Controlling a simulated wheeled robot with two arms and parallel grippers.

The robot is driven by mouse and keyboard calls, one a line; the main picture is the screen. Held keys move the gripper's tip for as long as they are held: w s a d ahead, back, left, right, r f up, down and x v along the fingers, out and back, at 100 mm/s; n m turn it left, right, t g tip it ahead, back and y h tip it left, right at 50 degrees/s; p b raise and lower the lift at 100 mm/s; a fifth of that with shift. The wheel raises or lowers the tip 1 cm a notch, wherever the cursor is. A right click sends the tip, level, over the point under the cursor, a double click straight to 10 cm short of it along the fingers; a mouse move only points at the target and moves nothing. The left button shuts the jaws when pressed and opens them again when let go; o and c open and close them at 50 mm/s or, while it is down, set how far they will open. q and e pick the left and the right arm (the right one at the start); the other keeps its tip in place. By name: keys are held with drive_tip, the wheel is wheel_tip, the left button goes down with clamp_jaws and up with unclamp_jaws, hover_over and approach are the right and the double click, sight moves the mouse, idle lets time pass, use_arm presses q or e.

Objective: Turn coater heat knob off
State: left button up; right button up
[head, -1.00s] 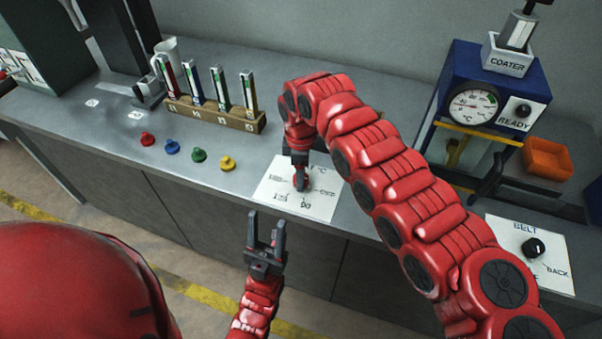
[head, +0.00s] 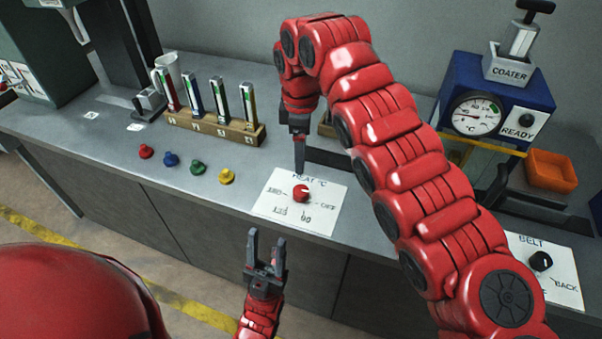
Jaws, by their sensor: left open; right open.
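The red heat knob (head: 301,194) sits on a white panel (head: 275,205) marked "HEAT °C" on the counter. A small pale mark shows on the knob's right part, toward the OFF label; its exact angle is hard to tell. My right gripper (head: 299,172) points down just behind the knob, apparently clear of it. It is seen edge-on, is open and holds nothing visible. My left gripper (head: 266,240) is open and empty, in front of the counter edge and below the panel. The blue coater (head: 515,95) with its dial gauge and READY lamp stands at the right.
Red (head: 146,151), blue (head: 170,159), green (head: 198,167) and yellow (head: 227,176) pegs stand left of the panel. A wooden rack (head: 240,132) of tubes is behind them. A belt knob (head: 541,261) and an orange tray (head: 551,171) are at the right.

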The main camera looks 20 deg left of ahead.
wheel_tip(320, 180, up, 5)
drive_tip(key=shift+r+p, duration=0.1)
drive_tip(key=shift+p, duration=0.95)
